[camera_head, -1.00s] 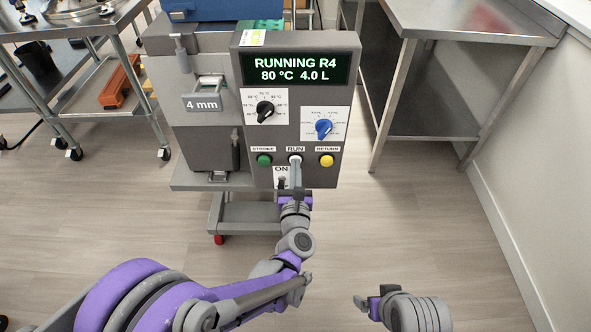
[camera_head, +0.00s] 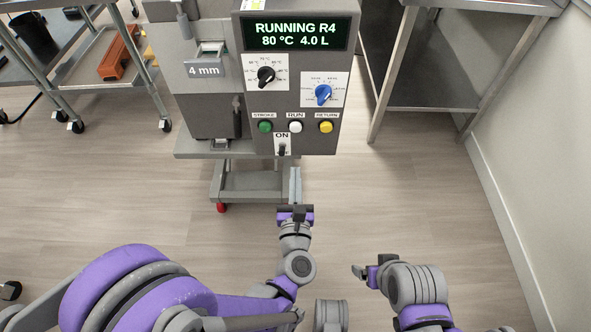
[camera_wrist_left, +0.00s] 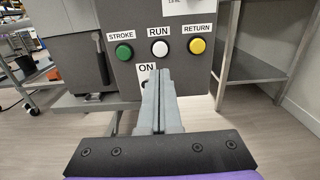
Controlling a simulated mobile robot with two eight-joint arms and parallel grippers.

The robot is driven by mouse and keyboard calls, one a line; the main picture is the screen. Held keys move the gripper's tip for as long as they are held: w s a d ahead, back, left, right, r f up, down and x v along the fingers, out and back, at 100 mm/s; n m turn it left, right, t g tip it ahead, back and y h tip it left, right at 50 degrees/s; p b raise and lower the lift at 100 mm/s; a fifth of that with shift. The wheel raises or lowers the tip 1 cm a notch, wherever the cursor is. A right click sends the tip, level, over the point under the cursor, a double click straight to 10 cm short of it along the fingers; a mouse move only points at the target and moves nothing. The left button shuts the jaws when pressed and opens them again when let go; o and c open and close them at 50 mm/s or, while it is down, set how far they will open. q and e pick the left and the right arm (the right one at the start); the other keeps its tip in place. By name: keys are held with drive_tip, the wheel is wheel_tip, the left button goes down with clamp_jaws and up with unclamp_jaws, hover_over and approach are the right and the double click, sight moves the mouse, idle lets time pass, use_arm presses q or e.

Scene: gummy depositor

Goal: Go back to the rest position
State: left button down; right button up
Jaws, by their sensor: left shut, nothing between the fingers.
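The gummy depositor's control box (camera_head: 250,110) stands ahead in the head view, and its screen (camera_head: 294,34) reads "RUNNING R4 80 °C 4.0 L". My left gripper (camera_head: 295,172) is shut and empty, pointing up at the box from below and apart from it. In the left wrist view its closed fingers (camera_wrist_left: 158,90) show in front of the box, below the white RUN button (camera_wrist_left: 159,47). My right gripper (camera_head: 358,271) is at the lower right in the head view, away from the machine; its jaws are too small to judge.
A steel table (camera_head: 440,100) stands to the right, beside a white wall (camera_head: 530,150). A wheeled cart (camera_head: 95,60) with an orange item (camera_head: 118,58) is at the left. The depositor's wheeled base (camera_head: 250,185) is below the box. The floor around my arms is clear.

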idle(0.4)
use_arm(q)
drive_tip(key=s+a+f+m+g, duration=0.3)
drive_tip(key=s+a+m+g, duration=0.6)
drive_tip(key=m, duration=0.9)
drive_tip(key=s+a+f+m+g, duration=0.35)
drive_tip(key=s+a+m, duration=0.6)
drive_tip(key=m, duration=0.75)
wheel_tip(320, 180, up, 26)
drive_tip(key=m+p, duration=0.1)
drive_tip(key=p, duration=2)
drive_tip(key=shift+s+d+f+p, duration=0.25)
drive_tip(key=shift+s+d+p, duration=0.1)
drive_tip(key=shift+s+d, duration=0.05)
use_arm(e)
wheel_tip(320, 180, up, 25)
drive_tip(key=w+t, duration=0.1)
drive_tip(key=shift+w, duration=0.15)
